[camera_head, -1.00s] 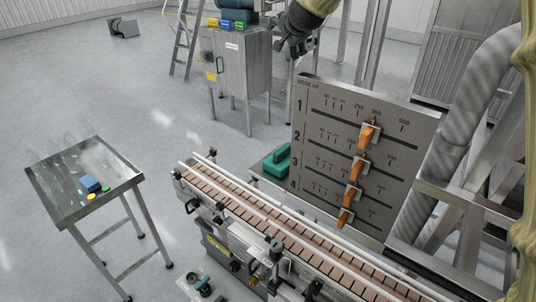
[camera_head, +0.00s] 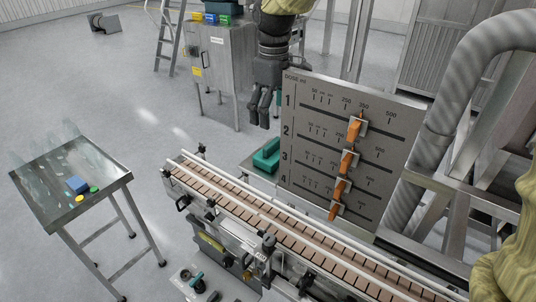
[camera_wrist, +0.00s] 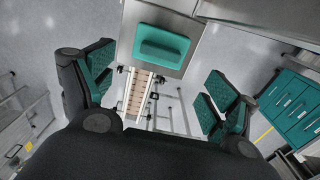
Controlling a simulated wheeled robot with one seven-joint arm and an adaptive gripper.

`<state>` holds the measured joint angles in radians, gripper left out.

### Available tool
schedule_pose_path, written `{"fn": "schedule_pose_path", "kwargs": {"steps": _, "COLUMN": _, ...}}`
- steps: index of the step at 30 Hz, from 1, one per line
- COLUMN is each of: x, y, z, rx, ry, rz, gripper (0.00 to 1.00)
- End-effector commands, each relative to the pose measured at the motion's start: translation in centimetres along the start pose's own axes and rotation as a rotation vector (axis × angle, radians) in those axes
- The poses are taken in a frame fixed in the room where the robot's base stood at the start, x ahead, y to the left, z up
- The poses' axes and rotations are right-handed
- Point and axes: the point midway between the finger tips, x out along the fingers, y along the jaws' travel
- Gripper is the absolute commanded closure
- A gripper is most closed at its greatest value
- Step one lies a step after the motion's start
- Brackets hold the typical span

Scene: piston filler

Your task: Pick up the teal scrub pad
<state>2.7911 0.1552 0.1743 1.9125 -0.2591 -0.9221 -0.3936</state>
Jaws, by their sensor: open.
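The teal scrub pad (camera_head: 267,155) lies on a small metal shelf (camera_head: 246,163) just left of the dose panel and behind the conveyor. It also shows in the wrist view (camera_wrist: 162,48), whole and uncovered, beyond and between the open fingers. My gripper (camera_head: 262,108) points down above the pad, apart from it, at the panel's upper left edge. In the wrist view my gripper (camera_wrist: 156,90) has its two teal-padded fingers spread wide with nothing between them.
The dose panel (camera_head: 325,171) with orange levers stands close to the right of the pad. The conveyor (camera_head: 262,215) runs in front. A metal side table (camera_head: 50,160) with a blue block (camera_head: 77,185) stands left. A steel cabinet (camera_head: 222,70) stands behind.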

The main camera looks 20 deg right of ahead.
Motion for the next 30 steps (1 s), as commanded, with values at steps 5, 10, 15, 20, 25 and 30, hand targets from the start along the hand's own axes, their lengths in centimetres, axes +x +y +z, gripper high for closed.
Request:
{"fn": "schedule_pose_path", "kwargs": {"steps": 5, "x": 2.4, "y": -0.1, "z": 0.0, "rx": 0.001, "ry": -0.003, "rz": -0.003, "gripper": 0.12}}
{"fn": "schedule_pose_path", "kwargs": {"steps": 10, "x": 4.1, "y": -0.1, "z": -0.1, "rx": 0.003, "ry": -0.001, "rz": -0.001, "gripper": 0.12}}
{"fn": "schedule_pose_path", "kwargs": {"steps": 15, "x": 4.8, "y": -0.1, "z": -0.1, "rx": 0.003, "ry": 0.000, "rz": -0.001, "gripper": 0.12}}
{"fn": "schedule_pose_path", "kwargs": {"steps": 20, "x": 6.0, "y": -0.2, "z": 0.0, "rx": 0.003, "ry": -0.002, "rz": -0.002, "gripper": 0.12}}
{"fn": "schedule_pose_path", "kwargs": {"steps": 25, "x": 7.9, "y": -0.3, "z": 0.0, "rx": 0.003, "ry": 0.000, "rz": -0.002, "gripper": 0.12}}
{"fn": "schedule_pose_path", "kwargs": {"steps": 30, "x": 9.3, "y": -0.2, "z": -0.1, "rx": 0.003, "ry": 0.001, "rz": -0.001, "gripper": 0.12}}
